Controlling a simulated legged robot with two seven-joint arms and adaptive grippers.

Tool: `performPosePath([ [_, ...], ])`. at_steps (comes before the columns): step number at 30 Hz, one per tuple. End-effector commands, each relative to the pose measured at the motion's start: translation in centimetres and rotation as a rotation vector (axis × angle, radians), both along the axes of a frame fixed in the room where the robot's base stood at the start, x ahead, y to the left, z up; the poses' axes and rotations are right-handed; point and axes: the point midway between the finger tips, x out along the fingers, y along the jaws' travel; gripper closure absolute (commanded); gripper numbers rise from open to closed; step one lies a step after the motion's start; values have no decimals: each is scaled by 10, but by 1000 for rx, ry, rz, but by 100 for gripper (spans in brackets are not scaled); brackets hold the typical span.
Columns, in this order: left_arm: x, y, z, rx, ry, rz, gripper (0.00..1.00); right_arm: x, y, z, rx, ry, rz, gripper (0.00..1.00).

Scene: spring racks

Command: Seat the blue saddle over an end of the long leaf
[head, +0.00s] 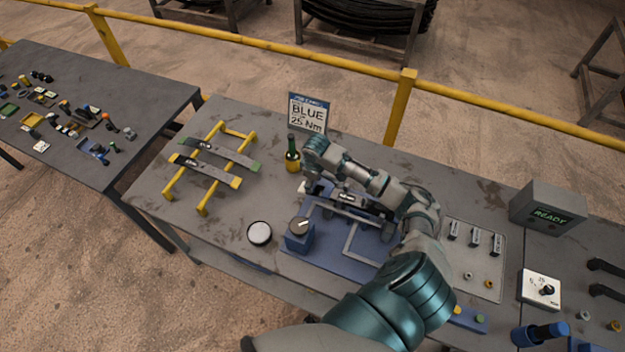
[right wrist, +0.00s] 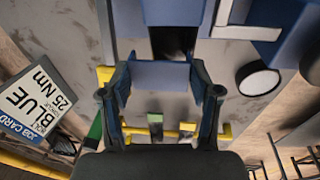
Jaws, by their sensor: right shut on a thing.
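My right gripper (right wrist: 162,88) is shut on the blue saddle (right wrist: 160,74), which spans between its two fingertips in the right wrist view. A dark bar that looks like the long leaf (right wrist: 172,42) runs away just beyond the saddle, between blue fixture parts. In the head view the leaf (head: 350,208) lies along the blue fixture (head: 346,262), partly behind my right arm. My right wrist hangs over the leaf's left end, and the fingertips and saddle are hidden there. I cannot tell whether the saddle touches the leaf. My left gripper is not in view.
A yellow rack (head: 202,210) with dark leaves stands at left. A bottle (head: 292,160) and job card (head: 308,112) reading BLUE 25 Nm stand close behind my wrist. A knobbed blue block (head: 299,242) and round white-topped disc (head: 259,232) are in front. A READY box (head: 550,210) stands right.

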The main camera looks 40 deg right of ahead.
Motion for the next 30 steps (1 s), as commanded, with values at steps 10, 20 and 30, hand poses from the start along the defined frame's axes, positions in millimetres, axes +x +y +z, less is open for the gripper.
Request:
performPosePath([
  [10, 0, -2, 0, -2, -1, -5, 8, 0, 6, 2, -3, -1, 2, 81],
  [20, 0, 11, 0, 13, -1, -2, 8, 0, 3, 0, 1, 0, 0, 81],
  [30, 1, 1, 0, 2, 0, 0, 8, 0, 3, 0, 1, 0, 1, 81],
])
